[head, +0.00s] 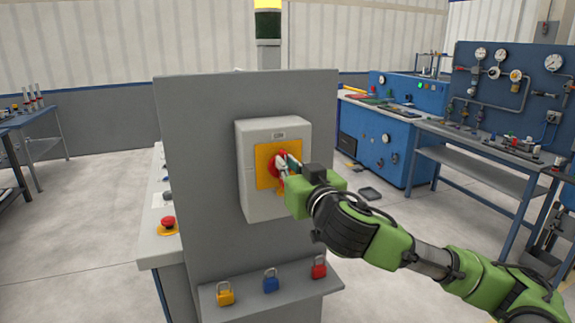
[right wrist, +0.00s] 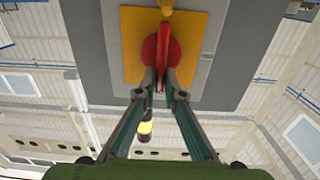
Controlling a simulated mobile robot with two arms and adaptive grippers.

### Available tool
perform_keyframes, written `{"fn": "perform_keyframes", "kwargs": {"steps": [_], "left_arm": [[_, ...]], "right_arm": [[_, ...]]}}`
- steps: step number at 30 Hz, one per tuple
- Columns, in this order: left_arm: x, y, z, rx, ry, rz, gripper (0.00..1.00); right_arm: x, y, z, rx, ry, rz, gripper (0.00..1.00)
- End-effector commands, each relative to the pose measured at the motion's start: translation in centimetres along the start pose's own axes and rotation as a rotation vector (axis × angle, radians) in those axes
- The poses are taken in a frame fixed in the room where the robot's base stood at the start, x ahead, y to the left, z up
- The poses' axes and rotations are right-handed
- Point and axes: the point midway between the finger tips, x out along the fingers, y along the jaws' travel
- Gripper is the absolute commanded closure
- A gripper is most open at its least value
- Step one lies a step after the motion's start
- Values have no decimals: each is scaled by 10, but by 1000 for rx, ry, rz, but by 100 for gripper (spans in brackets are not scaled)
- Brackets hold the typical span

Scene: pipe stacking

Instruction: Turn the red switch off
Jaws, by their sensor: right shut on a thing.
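The red switch (head: 273,167) is a round rotary knob on a yellow plate (head: 263,155), on the front of a light grey box (head: 250,203) fixed to a grey panel. My right gripper (head: 283,163) reaches in from the right and hides part of the knob. In the right wrist view the red switch (right wrist: 162,50) shows its raised handle between the two fingertips of my right gripper (right wrist: 160,85), which is shut on it. My left gripper is in neither view.
A shelf (head: 285,290) below the box holds a yellow padlock (head: 225,294), a blue padlock (head: 271,281) and a red padlock (head: 319,267). A red push button (head: 168,222) sits on the console at left. Blue workbenches stand behind at right.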

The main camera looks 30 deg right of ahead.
Motion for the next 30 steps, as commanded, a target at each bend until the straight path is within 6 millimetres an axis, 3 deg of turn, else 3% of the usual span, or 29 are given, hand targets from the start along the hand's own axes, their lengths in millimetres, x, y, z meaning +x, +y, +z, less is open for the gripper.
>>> {"fn": "perform_keyframes", "kwargs": {"steps": [11, 30], "left_arm": [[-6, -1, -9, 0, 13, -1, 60], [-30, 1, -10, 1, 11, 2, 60]], "right_arm": [[1, -2, 1, -123, -3, 1, 100], [1, -14, 4, -707, -4, 3, 100]]}}
